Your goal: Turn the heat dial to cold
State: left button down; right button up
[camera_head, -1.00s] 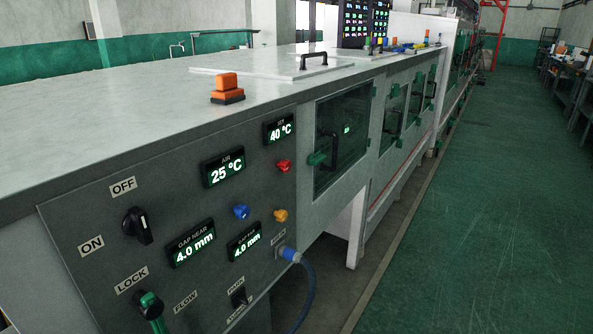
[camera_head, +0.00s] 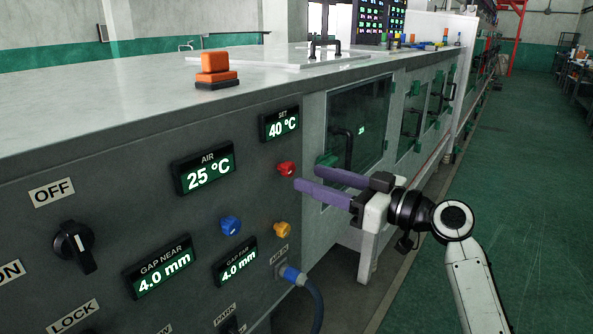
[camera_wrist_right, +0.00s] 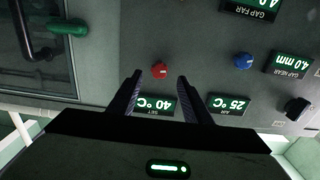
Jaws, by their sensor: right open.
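The red dial (camera_head: 286,169) sits on the dark control panel, just below the SET display (camera_head: 280,124), which reads 40 °C. No label reading cold shows by it. My right gripper (camera_head: 309,178) reaches in from the right with its two purple fingers open and empty, tips just right of the red dial. In the right wrist view, the picture is upside down and the red dial (camera_wrist_right: 159,70) shows in the gap between the fingertips (camera_wrist_right: 160,79). Whether the tips touch it cannot be told. My left gripper is out of view.
A blue knob (camera_head: 230,225), a yellow knob (camera_head: 281,229) and a black OFF/ON switch (camera_head: 74,245) share the panel. A blue plug with cable (camera_head: 291,274) sticks out below. A glass door with handle (camera_head: 345,145) lies right of the panel. Green floor is open at right.

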aim_at(292, 171)
jog(key=x, duration=0.5)
jog(key=shift+w+a, duration=0.3)
jog(key=c, duration=1.1)
jog(key=shift+o, duration=0.2)
